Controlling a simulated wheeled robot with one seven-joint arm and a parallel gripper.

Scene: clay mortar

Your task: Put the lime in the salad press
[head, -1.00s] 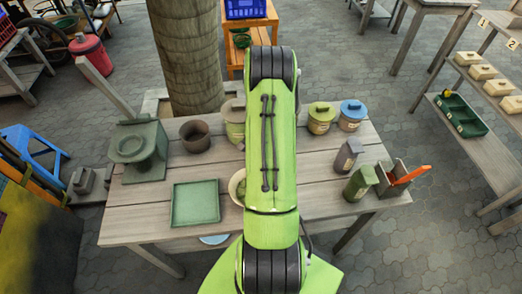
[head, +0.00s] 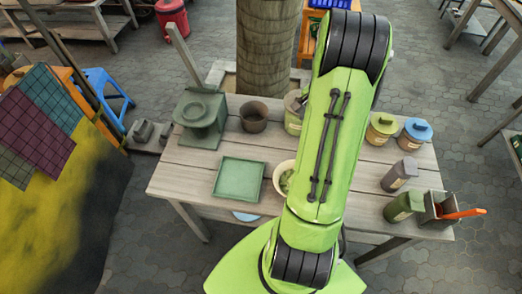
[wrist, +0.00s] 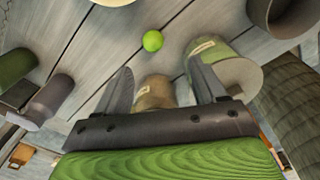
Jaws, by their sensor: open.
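The lime (wrist: 153,40) is a small bright green ball lying on the grey plank table in the wrist view. It is just beyond my gripper's fingertips (wrist: 160,72) and roughly between their lines. My gripper is open and nothing is between its fingers. In the head view my arm hides both the gripper and the lime. A grey-green device with a round opening and a long raised handle, which looks like the salad press (head: 201,112), stands at the table's back left corner.
A brown pot (head: 254,117) and a green square tray (head: 239,177) are near the press. A pale bowl with green contents (head: 284,178) is partly behind my arm. Lidded jars (head: 381,128), smaller containers (head: 400,174) and a box with an orange-handled tool (head: 440,210) stand at right.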

